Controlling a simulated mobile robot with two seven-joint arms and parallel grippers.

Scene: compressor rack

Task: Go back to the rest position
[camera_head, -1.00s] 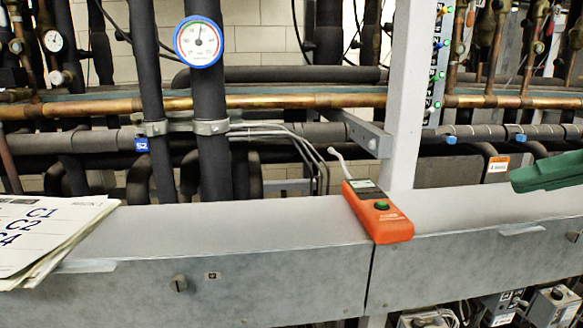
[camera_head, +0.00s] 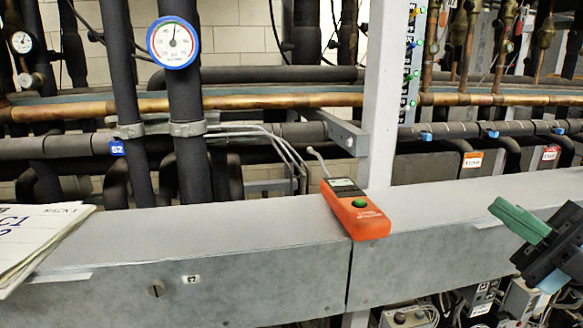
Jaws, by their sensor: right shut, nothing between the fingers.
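My right gripper (camera_head: 498,208) shows at the right edge, with green fingers and a dark body. It is shut and empty, and points left over the right part of the grey metal beam (camera_head: 250,285). An orange handheld detector (camera_head: 357,215) with a green button lies on the beam, left of the gripper and apart from it. My left gripper is not in view.
A stack of papers (camera_head: 35,235) lies on the beam at the left. A blue-rimmed gauge (camera_head: 173,42) sits on dark vertical pipes behind. A pale upright post (camera_head: 380,95) stands behind the detector. Boxes and wiring (camera_head: 405,316) show below the beam.

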